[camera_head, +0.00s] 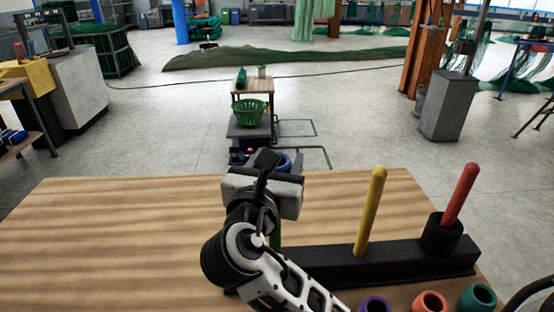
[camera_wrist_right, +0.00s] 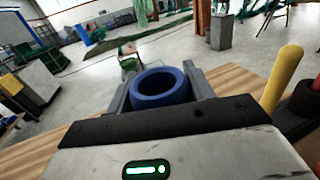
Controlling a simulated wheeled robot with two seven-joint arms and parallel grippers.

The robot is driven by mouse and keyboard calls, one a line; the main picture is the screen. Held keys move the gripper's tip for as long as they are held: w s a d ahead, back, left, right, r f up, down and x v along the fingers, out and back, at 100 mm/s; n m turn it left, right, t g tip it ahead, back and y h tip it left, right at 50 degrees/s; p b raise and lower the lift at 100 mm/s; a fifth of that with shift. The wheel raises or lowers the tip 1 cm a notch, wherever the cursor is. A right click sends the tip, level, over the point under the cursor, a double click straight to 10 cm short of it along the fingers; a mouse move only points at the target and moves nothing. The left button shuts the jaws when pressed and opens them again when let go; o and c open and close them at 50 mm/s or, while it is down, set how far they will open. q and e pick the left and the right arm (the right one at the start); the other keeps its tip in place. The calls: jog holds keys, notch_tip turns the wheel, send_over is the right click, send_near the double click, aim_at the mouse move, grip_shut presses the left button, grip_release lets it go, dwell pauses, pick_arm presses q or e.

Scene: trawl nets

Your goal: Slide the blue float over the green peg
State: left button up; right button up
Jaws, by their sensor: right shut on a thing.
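The blue float (camera_wrist_right: 160,98) is a thick ring with an open hole. It sits between the two grey fingers of my right gripper (camera_wrist_right: 160,84), which is shut on it. The green peg (camera_head: 275,236) stands at the left part of the black base. It is mostly hidden behind my right gripper and wrist, and its top cannot be seen. My left gripper is not in view.
The black base (camera_head: 385,259) also carries a yellow peg (camera_head: 369,212) and a red peg (camera_head: 460,194) with a black ring (camera_head: 441,234) around it. Purple (camera_head: 375,305), orange (camera_head: 430,302) and teal (camera_head: 477,298) rings lie at the front. The wooden table (camera_head: 110,235) is clear at left.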

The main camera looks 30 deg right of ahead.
jog(key=o, duration=1.1)
jog(key=v, duration=0.7)
jog(key=shift+s+a, duration=0.15)
jog(key=shift+s, duration=0.05)
